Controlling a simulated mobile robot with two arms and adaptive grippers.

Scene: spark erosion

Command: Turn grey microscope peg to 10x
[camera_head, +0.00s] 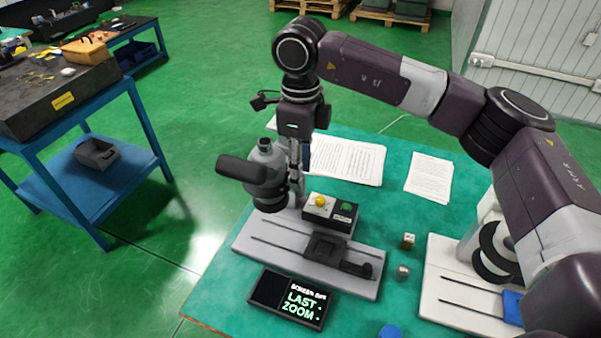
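A grey microscope (266,177) stands on a pale base plate (262,240) on the teal-topped table, with its dark eyepiece pointing left. My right arm reaches in from the right and bends down beside it. My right gripper (297,158) points down at the right side of the microscope head, touching it or very close. Its fingers are small and dark against the column, so I cannot tell whether they are open or shut. The grey peg and its magnification marks cannot be made out behind the gripper. My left gripper is not in view.
A control box (332,217) with a yellow knob and a green button sits behind the stage. A screen (290,297) in front reads "LAST ZOOM". Papers (345,160) lie behind. A second pale instrument base (450,285) stands right, under my arm.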

